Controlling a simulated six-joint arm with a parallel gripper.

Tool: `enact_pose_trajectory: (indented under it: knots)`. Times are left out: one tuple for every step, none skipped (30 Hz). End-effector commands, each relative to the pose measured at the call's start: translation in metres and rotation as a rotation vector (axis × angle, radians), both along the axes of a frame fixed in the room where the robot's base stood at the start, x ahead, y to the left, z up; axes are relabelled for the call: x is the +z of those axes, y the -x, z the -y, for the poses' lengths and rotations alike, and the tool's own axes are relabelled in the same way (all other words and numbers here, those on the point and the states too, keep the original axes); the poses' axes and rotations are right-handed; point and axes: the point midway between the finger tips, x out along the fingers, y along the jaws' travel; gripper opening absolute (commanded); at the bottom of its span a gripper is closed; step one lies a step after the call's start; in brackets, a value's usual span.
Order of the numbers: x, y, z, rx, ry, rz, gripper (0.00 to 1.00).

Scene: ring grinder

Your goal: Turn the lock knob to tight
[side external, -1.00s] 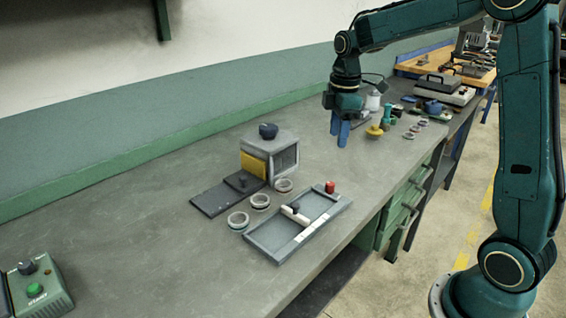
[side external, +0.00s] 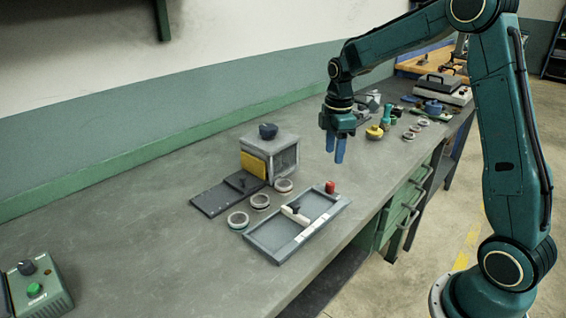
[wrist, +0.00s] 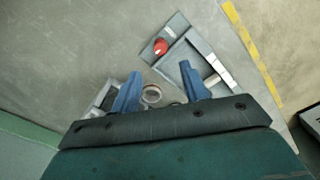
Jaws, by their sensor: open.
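A dark round knob (side external: 268,131) sits on top of a grey box-shaped machine (side external: 285,158) with a yellow side panel. A smaller dark knob (side external: 295,207) stands on the divider of a shallow grey tray (side external: 275,245) in front of it. I cannot tell for sure which is the lock knob. My gripper (side external: 335,152) is open and empty, pointing down above the bench, right of the machine and apart from it. In the wrist view its two blue fingers (wrist: 160,84) are spread, with part of the tray (wrist: 220,62) beyond them.
Several rings (side external: 260,201) lie between the machine and tray. A red cylinder (side external: 330,187) is at the tray's far corner. A yellow knobbed object (side external: 374,132) is right of my gripper.

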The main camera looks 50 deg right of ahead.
Motion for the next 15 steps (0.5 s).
enact_pose_trajectory:
  knots:
    - [-0.009, 0.001, 0.000, 0.000, -0.002, -0.005, 0.45]
    - [-0.014, 0.001, 0.000, 0.000, -0.002, -0.005, 0.45]
    - [-0.020, 0.001, 0.000, 0.000, -0.001, -0.004, 0.45]
    - [-0.025, 0.001, 0.000, 0.000, -0.001, -0.004, 0.45]
    - [-0.029, 0.001, 0.000, 0.000, -0.001, -0.004, 0.45]
    - [-0.036, 0.001, 0.000, 0.000, -0.002, -0.005, 0.45]
    - [-0.040, 0.001, 0.000, 0.000, -0.001, -0.004, 0.45]
    - [-0.045, 0.001, 0.000, 0.000, -0.002, -0.005, 0.45]
    - [-0.051, 0.001, 0.000, 0.000, -0.001, -0.004, 0.45]
    - [-0.055, 0.001, 0.000, 0.000, -0.002, -0.005, 0.45]
    - [-0.060, 0.001, 0.000, 0.000, -0.001, -0.004, 0.45]
    - [-0.066, 0.001, 0.000, 0.000, -0.002, -0.005, 0.45]
    - [-0.070, 0.001, 0.000, 0.000, -0.002, -0.005, 0.45]
    - [-0.073, 0.001, 0.000, 0.000, -0.001, -0.003, 0.45]
    - [-0.078, 0.001, 0.000, -0.001, -0.001, -0.003, 0.45]
